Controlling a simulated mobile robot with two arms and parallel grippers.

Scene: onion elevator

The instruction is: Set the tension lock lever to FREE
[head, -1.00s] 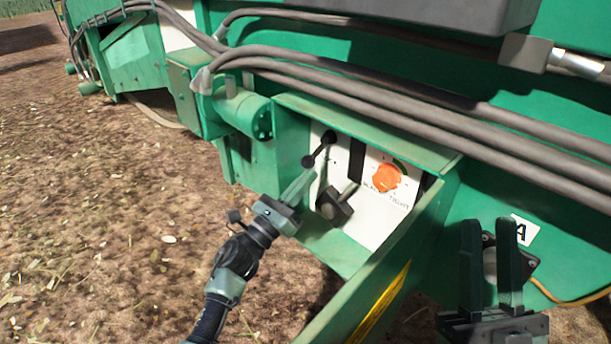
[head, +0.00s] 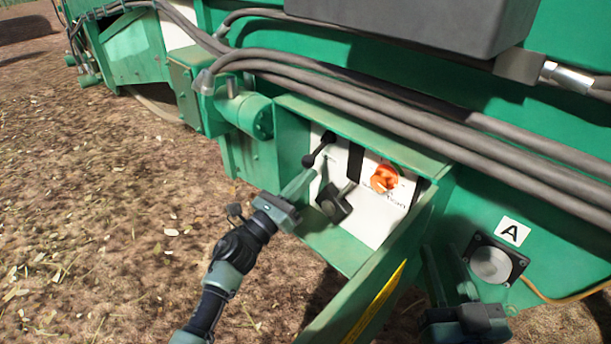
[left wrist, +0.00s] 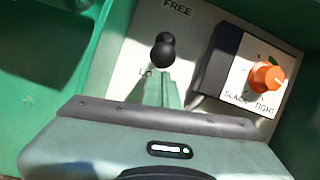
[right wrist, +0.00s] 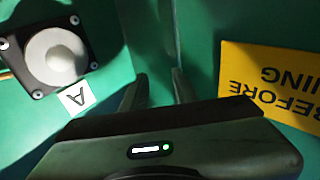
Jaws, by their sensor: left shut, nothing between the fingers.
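The tension lock lever (head: 318,149) is a short black lever with a ball end on the white panel (head: 372,228). In the left wrist view its black ball (left wrist: 162,55) shows between the FREE label above and a partly hidden label starting "LO" below left. My left gripper (head: 312,174) is shut and empty. Its fingertips (left wrist: 163,78) are just below the ball; I cannot tell whether they touch it. My right gripper (head: 447,272) is open and empty, away from the lever, in front of the green machine side; its spread fingers also show in the right wrist view (right wrist: 158,88).
An orange knob (head: 384,178) marked SLACK and TIGHT sits right of the lever. A dark square-ended handle (head: 333,204) sticks out below it. A green open door (head: 375,285) with a yellow label stands between my grippers. Grey hoses (head: 400,115) run above the panel.

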